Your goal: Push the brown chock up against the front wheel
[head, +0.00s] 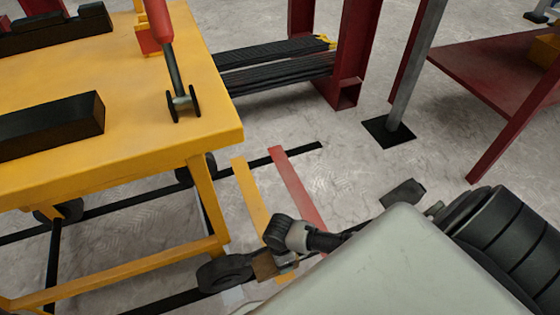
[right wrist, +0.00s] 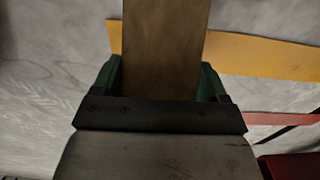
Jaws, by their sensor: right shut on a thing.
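The brown chock (head: 264,267) is a small block on the floor at the right side of the black front wheel (head: 222,272) of the yellow trolley. Its left end looks very close to the wheel; I cannot tell if they touch. My right gripper (head: 276,254) comes down on it from the right and partly hides it. In the right wrist view, my right gripper (right wrist: 160,82) is shut on the chock (right wrist: 163,40), with a green finger on each side. The wheel is not in the right wrist view. My left gripper is not in view.
The yellow trolley table (head: 160,135) and its leg (head: 206,195) stand close by on the left. Yellow (head: 250,195) and red (head: 298,188) strips mark the floor. A grey post on a black plate (head: 388,132) and red frames stand behind. The floor at centre is clear.

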